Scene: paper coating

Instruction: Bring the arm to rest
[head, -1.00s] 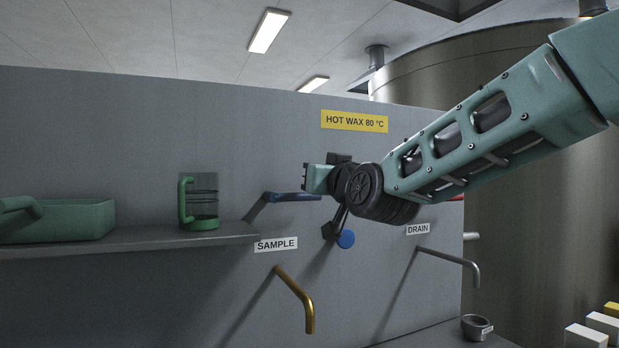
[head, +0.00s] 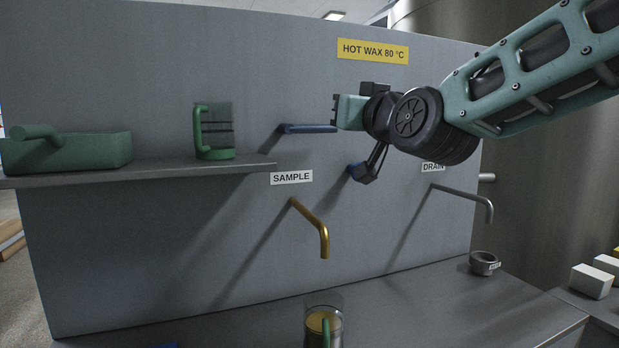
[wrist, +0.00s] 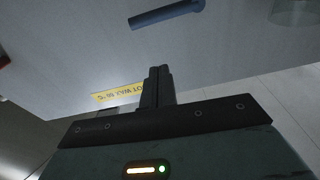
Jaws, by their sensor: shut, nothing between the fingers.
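My gripper (head: 336,111) is in front of the grey panel, below the yellow hot wax sign, at the end of my raised arm. Its fingers point left in the head view and are small there. In the wrist view the two fingers (wrist: 158,86) are together with nothing between them. The blue lever (head: 308,129) on the panel is just below and left of the fingertips. It also shows in the wrist view (wrist: 167,14), beyond the fingertips.
A shelf (head: 225,170) at left bears a green-handled jug (head: 214,130) and a green bin (head: 72,150). A brass sample spout (head: 312,225) is above a glass cup (head: 335,312) with amber contents. A drain spout (head: 465,195) and a small grey cup (head: 483,263) are at right.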

